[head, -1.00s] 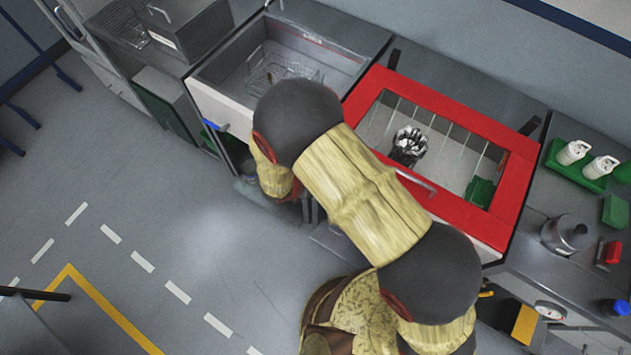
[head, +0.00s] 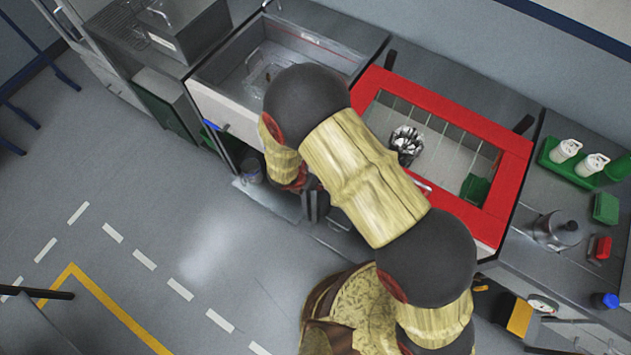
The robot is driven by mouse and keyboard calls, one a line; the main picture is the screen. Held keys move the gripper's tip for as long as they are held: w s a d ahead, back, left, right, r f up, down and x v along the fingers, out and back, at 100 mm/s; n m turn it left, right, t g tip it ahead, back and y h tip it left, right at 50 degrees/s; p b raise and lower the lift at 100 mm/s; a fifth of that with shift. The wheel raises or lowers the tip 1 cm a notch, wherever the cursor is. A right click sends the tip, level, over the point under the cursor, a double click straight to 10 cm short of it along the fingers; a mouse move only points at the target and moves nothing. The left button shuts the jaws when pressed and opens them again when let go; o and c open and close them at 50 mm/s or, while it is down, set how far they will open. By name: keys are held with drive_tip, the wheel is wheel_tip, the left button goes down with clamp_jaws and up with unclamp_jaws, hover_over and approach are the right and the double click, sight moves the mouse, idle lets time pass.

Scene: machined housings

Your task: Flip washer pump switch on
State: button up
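A red-framed cabinet with a clear window (head: 510,165), which looks like the washer, stands right of centre; a shiny metal part (head: 407,143) and a green block (head: 475,188) show inside. I cannot make out a pump switch for certain; the cabinet's lower front is partly hidden by my arm. My arm bends over the front of the basin and the cabinet, and its end points down. A dark part that looks like my gripper (head: 315,203) shows below the wrist, in front of the units. Its fingers are too hidden to tell open from shut.
The right bench holds white bottles (head: 565,151) in a green tray, a grey canister (head: 557,230), and a red block (head: 600,248).

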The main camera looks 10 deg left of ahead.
drive_tip(key=o, duration=0.3)
drive_tip(key=shift+r, duration=0.1)
drive_tip(key=v, duration=1.2)
idle(0.4)
drive_tip(key=s+d+r+m+y+b, duration=0.1)
drive_tip(key=s+d+r+m+b, duration=0.2)
drive_tip(key=d+r+m, duration=0.6)
drive_tip(key=s+d+r+m+t+y+b, duration=0.1)
drive_tip(key=s+d+r+m+b, duration=0.2)
drive_tip(key=d+r+m, duration=0.6)
drive_tip(key=s+d+r+m+y+b, duration=0.1)
drive_tip(key=s+d+r+m+b, duration=0.2)
drive_tip(key=d+r+m+b, duration=0.2)
drive_tip(key=d+r+m, duration=0.3)
drive_tip(key=d+m, duration=0.4)
drive_tip(key=m, duration=0.3)
drive_tip(key=shift+s+d+r, duration=0.15)
drive_tip(key=shift+s+r, duration=0.05)
drive_tip(key=shift+r, duration=0.2)
